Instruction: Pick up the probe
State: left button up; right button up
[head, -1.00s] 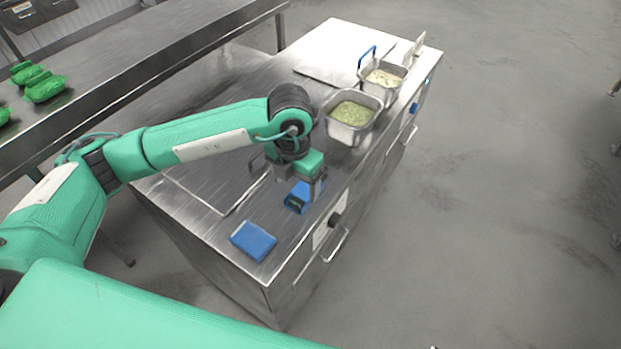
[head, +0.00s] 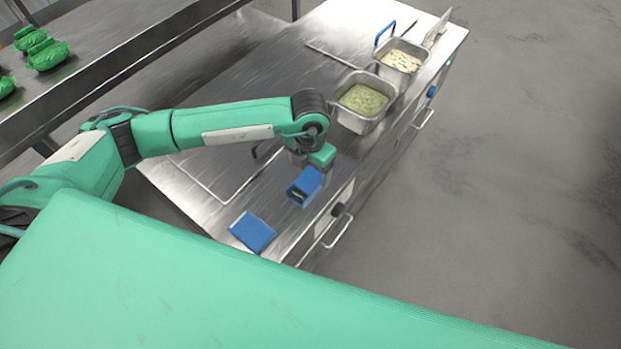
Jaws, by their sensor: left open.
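A small blue device with a dark face (head: 304,187), which looks like the probe, is on the steel counter near its front edge. A thin probe tip cannot be made out. My left gripper (head: 297,168) points down just behind the device, close to it in the head view. It is open, with one dark finger showing to the left and the other side partly hidden by its green housing. Whether it touches the device cannot be told. My right gripper is out of view.
A flat blue pad (head: 253,232) lies on the counter's near corner. Steel pans of green food (head: 363,99) and pale food (head: 402,61) stand farther back. A steel table (head: 120,60) with green bundles (head: 47,54) is at left. The right floor is clear.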

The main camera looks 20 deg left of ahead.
aim_at(310, 179)
pick_arm(q)
jog(key=shift+s+f+p, duration=0.1)
jog(key=shift+f+p, duration=0.85)
jog(key=shift+p, duration=0.05)
notch_tip(310, 179, down, 3)
jog(key=shift+f+p, duration=0.1)
jog(key=shift+p, duration=0.45)
jog(key=shift+f, duration=0.15)
jog(key=c, duration=1.1)
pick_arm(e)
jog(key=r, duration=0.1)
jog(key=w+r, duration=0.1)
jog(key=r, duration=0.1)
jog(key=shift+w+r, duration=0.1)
